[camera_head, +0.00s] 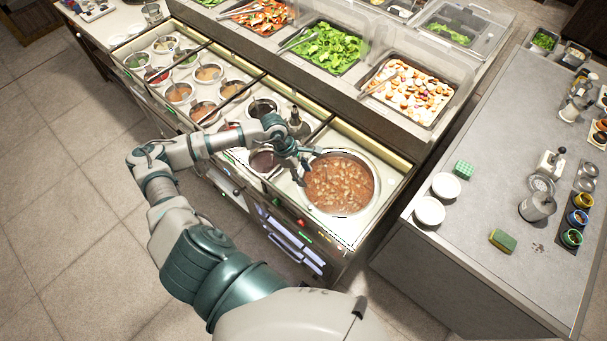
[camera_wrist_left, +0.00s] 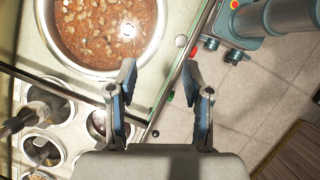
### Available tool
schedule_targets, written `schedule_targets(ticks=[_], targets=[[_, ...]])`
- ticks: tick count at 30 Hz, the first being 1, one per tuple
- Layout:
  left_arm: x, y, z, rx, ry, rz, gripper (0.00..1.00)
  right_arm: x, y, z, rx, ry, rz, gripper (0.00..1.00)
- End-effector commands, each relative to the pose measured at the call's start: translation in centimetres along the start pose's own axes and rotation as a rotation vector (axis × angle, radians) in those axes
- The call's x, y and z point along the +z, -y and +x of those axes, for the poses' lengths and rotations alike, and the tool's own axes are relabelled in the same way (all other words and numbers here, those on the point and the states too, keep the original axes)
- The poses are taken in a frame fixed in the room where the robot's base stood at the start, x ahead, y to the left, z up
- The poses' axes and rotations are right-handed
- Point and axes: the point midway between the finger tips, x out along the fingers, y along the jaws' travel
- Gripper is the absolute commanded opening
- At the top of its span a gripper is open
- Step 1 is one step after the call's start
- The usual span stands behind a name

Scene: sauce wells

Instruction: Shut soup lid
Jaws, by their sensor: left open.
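The soup well (camera_head: 340,183) is a round steel pot of reddish-brown soup with pale chunks, set in the near end of the counter. It is uncovered, and I cannot make out a separate lid in either view. The soup also shows at the top left of the left wrist view (camera_wrist_left: 103,28). My left gripper (camera_head: 304,164) is at the left side of the pot's rim in the head view. In the left wrist view its two fingers (camera_wrist_left: 160,82) are spread apart with nothing between them, over the counter's edge. My right gripper is not in view.
Smaller sauce wells (camera_head: 208,73) with ladles line the counter beyond my left arm. Salad trays (camera_head: 328,47) stand on a raised shelf behind. A grey side counter (camera_head: 475,230) holds white bowls (camera_head: 430,210) and a sponge (camera_head: 503,240). Open tiled floor lies in front.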

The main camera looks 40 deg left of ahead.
Motion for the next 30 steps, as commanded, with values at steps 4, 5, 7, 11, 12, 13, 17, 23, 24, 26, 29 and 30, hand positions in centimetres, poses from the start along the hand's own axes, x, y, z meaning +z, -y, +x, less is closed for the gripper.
schedule_targets(ticks=[4,5,7,11,12,13,17,23,24,26,29,30], targets=[[-0.2,-0.1,-1.3,0.0,0.0,0.0,0.5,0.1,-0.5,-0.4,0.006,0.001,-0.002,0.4],[-0.2,-0.1,-1.5,0.0,0.001,0.0,0.5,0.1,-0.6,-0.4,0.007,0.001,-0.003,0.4],[-0.4,-0.1,-2.0,-0.001,0.002,-0.001,0.5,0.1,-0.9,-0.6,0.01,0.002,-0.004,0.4],[-0.4,-0.1,-3.1,-0.001,0.002,-0.001,0.5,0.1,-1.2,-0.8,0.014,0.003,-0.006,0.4],[-0.4,-0.1,-3.3,0.0,0.002,-0.001,0.5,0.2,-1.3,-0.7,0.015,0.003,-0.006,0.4],[-0.4,-0.1,-3.6,0.0,0.003,-0.001,0.5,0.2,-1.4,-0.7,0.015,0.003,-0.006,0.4],[-0.4,-0.1,-4.5,0.0,0.002,-0.001,0.5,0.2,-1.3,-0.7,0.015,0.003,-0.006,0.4],[-0.1,0.0,-5.6,-0.001,0.001,-0.001,0.5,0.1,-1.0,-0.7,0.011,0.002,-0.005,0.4],[-0.1,0.0,-5.7,-0.001,0.001,0.0,0.5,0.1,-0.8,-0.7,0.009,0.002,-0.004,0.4],[0.0,0.0,-5.7,-0.001,0.001,0.0,0.5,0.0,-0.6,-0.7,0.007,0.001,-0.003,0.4],[0.0,0.0,-5.7,-0.001,0.001,0.0,0.5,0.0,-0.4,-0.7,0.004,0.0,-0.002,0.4],[0.0,0.0,-5.7,-0.001,0.001,0.0,0.5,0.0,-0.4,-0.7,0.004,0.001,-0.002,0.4]])
